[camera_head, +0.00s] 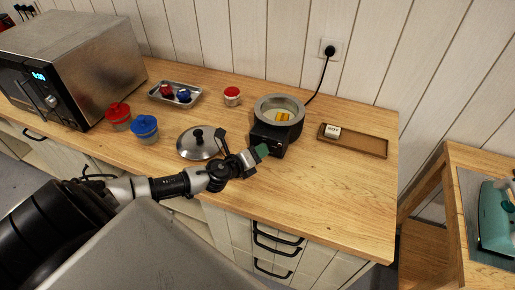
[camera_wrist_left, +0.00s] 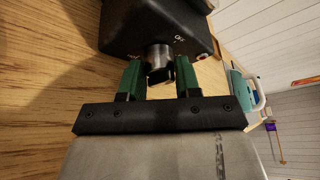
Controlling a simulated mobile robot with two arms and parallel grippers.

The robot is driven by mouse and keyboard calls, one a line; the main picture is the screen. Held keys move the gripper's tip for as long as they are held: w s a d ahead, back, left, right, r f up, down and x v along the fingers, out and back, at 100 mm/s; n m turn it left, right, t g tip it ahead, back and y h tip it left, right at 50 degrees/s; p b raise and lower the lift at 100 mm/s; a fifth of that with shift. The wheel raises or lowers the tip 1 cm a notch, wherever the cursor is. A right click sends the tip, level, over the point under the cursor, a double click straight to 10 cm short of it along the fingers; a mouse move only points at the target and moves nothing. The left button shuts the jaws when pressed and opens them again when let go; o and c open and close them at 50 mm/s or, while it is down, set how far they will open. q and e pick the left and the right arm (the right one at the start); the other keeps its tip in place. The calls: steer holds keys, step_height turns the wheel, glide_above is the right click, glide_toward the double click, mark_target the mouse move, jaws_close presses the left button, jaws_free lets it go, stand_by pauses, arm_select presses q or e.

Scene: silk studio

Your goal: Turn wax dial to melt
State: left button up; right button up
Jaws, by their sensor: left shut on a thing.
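The wax melter (camera_head: 280,116) is a dark pot on a black base, with a yellow piece of wax (camera_head: 283,117) inside. Its black control box (camera_wrist_left: 158,25) shows in the left wrist view with an "OFF" mark at the upper right of the dial. The metal dial (camera_wrist_left: 158,56) sticks out from the box. My left gripper (camera_wrist_left: 158,75) has its green fingers on either side of the dial, shut on it. In the head view the left gripper (camera_head: 262,150) is at the front of the melter. My right gripper is not in view.
A lid (camera_head: 199,145) with a black knob lies left of the melter, close to my left wrist. Red (camera_head: 118,114) and blue (camera_head: 145,127) containers, a metal tray (camera_head: 160,97) and a microwave (camera_head: 70,60) stand farther left. A wooden tray (camera_head: 365,147) lies right. The counter's front right is clear.

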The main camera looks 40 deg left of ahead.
arm_select(q)
steer(key=m+y+p, duration=0.1)
steer(key=p, duration=0.3)
steer(key=r+m+g+y+p, duration=0.1)
steer(key=m+p, duration=0.1)
steer(key=p, duration=0.2)
steer(key=shift+d+g, duration=0.15)
steer(key=shift+g, duration=0.15)
steer(key=shift+f+m+y+p, duration=0.2)
steer(key=shift+m+y+p, duration=0.45)
steer(key=shift+m, duration=0.15)
steer(key=m+y, duration=0.1)
steer(key=m+g+y, duration=0.1)
steer(key=shift+w+d+f+m, duration=0.1)
steer(key=shift+d+m, duration=0.15)
steer(key=shift+m, duration=0.15)
steer(key=m+y, duration=0.2)
steer(key=m, duration=0.1)
steer(key=shift+d+y, duration=0.15)
steer(key=shift+y, duration=0.1)
steer(key=m+y, duration=0.2)
steer(key=shift+w+d+f+m, duration=0.1)
steer(key=shift+d+f+m, duration=0.05)
steer(key=shift+m, duration=0.25)
steer(key=shift+f+m+y, duration=0.1)
steer(key=shift+m+y, duration=1)
steer(key=shift+m, duration=0.4)
